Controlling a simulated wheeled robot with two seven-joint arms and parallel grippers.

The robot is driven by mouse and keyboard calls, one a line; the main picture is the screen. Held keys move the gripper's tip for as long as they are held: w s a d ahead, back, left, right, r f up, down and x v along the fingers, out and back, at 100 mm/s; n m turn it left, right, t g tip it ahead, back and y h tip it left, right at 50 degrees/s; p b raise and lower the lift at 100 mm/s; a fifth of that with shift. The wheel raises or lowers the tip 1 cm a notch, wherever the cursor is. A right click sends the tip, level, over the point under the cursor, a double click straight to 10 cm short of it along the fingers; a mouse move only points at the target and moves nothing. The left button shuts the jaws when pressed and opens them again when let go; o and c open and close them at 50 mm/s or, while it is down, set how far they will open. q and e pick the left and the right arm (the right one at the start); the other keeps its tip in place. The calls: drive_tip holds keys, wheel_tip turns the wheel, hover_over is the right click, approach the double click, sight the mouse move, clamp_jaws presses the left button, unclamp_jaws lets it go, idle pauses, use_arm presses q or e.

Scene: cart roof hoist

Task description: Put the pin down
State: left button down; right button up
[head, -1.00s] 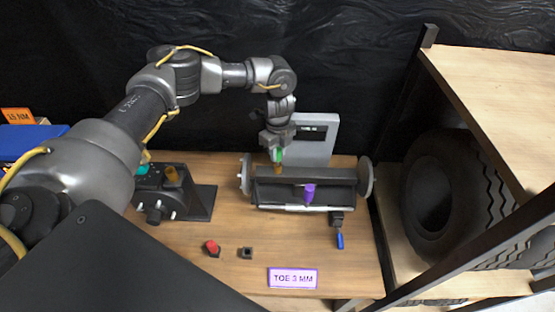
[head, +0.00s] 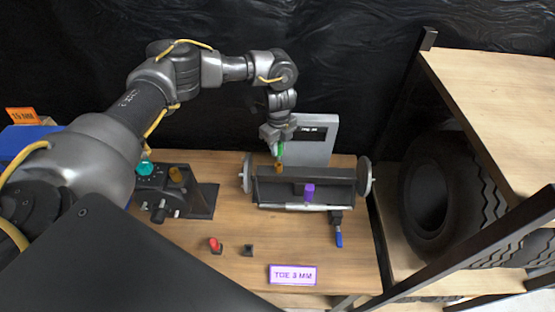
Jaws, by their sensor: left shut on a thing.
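My left gripper (head: 279,147) is over the back left of the dark axle-like fixture (head: 335,175). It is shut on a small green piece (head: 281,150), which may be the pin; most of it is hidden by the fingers. A small orange-brown piece (head: 278,168) stands on the fixture just below the gripper. I cannot tell whether the green piece touches it. A purple block (head: 308,192) sits at the front middle of the fixture. My right gripper is out of view.
A grey display box (head: 318,140) stands close behind. A black control block (head: 170,188) with knobs is at left. A red-topped piece (head: 215,245), a small black socket (head: 248,250) and a TOE 3 MM sign (head: 292,275) are in front. A tyre (head: 430,190) sits under the shelf at right.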

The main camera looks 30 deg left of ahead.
use_arm(q)
drive_tip(key=s+d+r+n+b, duration=0.3)
drive_tip(key=s+n, duration=0.2)
drive_tip(key=s, duration=0.1)
drive_tip(key=s+d+r+n+b, duration=0.2)
drive_tip(key=s+d+n+b, duration=0.1)
drive_tip(key=s+n, duration=0.3)
drive_tip(key=shift+s+r+b, duration=0.4)
drive_tip(key=shift+s+b, duration=0.3)
drive_tip(key=shift+s, duration=0.05)
